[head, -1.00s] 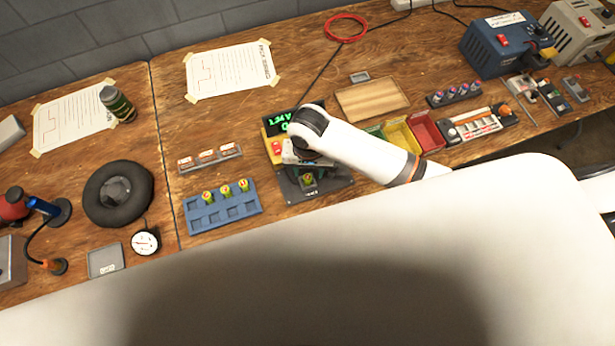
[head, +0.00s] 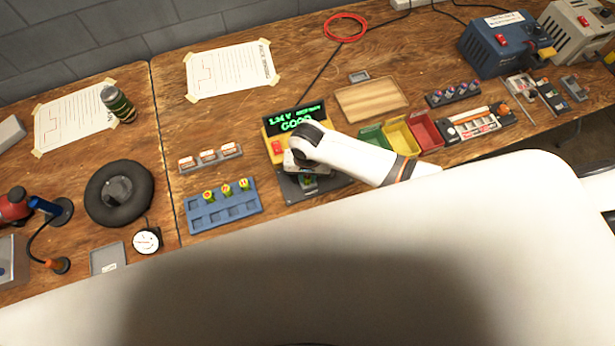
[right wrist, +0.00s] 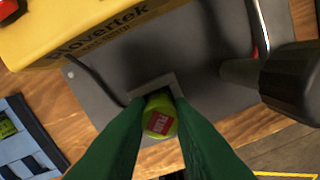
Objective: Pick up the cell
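The cell (right wrist: 160,118) is yellow-green with a red label on its end, at the middle of the right wrist view. My right gripper (right wrist: 161,112) has its dark green fingers on both sides of it, apparently touching it, so it looks shut on it. The cell is at the grey cradle of the yellow tester (right wrist: 75,28); I cannot tell whether it is raised. In the head view the tester display (head: 296,119) reads GOOD in green. My right arm hides part of the tester there. My left gripper is not in view.
A blue rack (head: 228,213) with several green cells in its back row stands left of the tester. A grey holder (head: 210,159) with red-and-white labels is behind it. Green, yellow (head: 401,133) and red bins stand to the right. A black post (right wrist: 275,80) rises beside the cradle.

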